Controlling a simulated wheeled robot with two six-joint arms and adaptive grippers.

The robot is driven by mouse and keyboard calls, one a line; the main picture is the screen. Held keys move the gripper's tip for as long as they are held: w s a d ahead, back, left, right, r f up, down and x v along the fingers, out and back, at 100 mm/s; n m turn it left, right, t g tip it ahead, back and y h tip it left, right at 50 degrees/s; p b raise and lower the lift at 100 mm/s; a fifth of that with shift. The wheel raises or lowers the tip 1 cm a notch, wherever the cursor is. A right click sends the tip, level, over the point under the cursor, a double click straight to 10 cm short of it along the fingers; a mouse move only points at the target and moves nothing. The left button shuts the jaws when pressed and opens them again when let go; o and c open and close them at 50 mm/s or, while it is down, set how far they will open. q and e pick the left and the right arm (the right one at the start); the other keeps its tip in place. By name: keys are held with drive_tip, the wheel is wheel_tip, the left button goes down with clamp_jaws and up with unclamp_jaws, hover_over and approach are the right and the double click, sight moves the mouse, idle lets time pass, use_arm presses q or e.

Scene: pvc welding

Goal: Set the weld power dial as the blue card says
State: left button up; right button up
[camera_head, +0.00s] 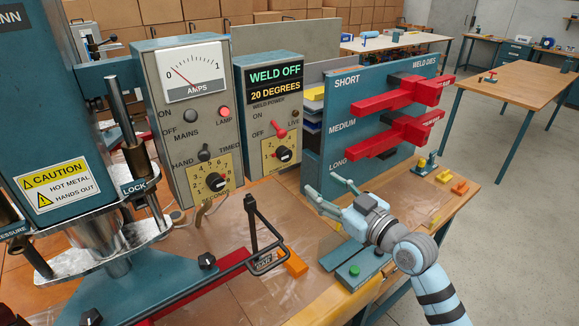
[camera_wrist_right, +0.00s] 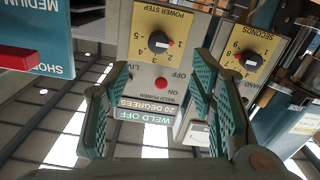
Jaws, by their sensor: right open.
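The weld power dial (camera_head: 284,155), a black knob on a yellow plate, is on the grey box whose display reads WELD OFF and 20 DEGREES. I cannot make out a blue card. My left gripper is out of view.
A red weld power switch (camera_head: 278,130) sits just above the dial. Left stands the timer dial (camera_head: 216,181) box with its amps gauge (camera_head: 194,72). The blue die board (camera_head: 375,110) with red dies is right of the dial. A black bar handle (camera_head: 262,240) rises in front.

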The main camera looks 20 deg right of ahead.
sight(287, 157)
drive_tip(key=x, duration=1.4)
drive_tip(key=shift+w+r+b, duration=0.25)
drive_tip(key=shift+r+b, duration=0.15)
drive_tip(key=shift+r, duration=0.1)
drive_tip(key=shift+c, duration=0.6)
drive_tip(key=c, duration=1)
